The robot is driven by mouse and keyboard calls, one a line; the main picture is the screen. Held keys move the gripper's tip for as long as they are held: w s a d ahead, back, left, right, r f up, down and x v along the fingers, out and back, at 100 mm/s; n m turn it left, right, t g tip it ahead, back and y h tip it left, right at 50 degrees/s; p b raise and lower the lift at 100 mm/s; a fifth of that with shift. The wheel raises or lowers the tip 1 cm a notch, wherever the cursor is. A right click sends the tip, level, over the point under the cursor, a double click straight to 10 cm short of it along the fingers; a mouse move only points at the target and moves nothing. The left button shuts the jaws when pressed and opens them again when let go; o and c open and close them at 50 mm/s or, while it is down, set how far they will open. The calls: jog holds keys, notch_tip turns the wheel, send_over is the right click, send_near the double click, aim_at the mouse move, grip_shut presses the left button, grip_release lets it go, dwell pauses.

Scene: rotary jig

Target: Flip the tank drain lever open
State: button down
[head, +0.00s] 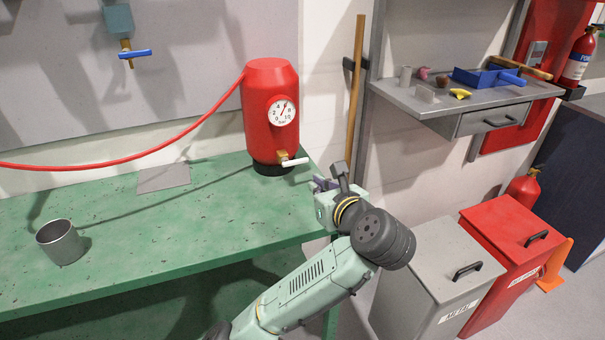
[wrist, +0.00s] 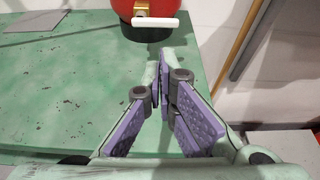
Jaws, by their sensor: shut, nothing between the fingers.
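The red tank (head: 270,110) with a round pressure gauge (head: 283,111) stands upright at the back right of the green bench. Low on its front, a brass drain valve (head: 283,158) carries a white lever (head: 296,162) that points sideways to the right. The lever also shows level across the brass fitting in the wrist view (wrist: 155,22). My gripper (head: 320,184) is shut and empty, just right of and nearer than the lever, not touching it. In the wrist view my gripper's purple-padded fingers (wrist: 161,70) meet below the lever, with bare bench between.
A metal cup (head: 60,243) and a grey plate (head: 164,178) are on the green bench (head: 190,235). A blue-handled tap (head: 135,53) is on the wall. A wooden pole, shelf (head: 460,100) and two bins stand to the right.

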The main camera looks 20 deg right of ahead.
aim_at(296, 162)
jog(key=shift+s+d+f, duration=0.1)
jog(key=shift+f, duration=0.1)
jog(key=shift+w+f+b, duration=0.4)
jog(key=shift+w+b, duration=0.2)
jog(key=shift+b, duration=0.4)
jog(key=x, duration=0.8)
jog(key=shift+w+b, duration=0.35)
jog(key=shift+r+n, duration=0.15)
jog(key=shift+n, duration=0.15)
jog(key=shift+h+b, duration=0.3)
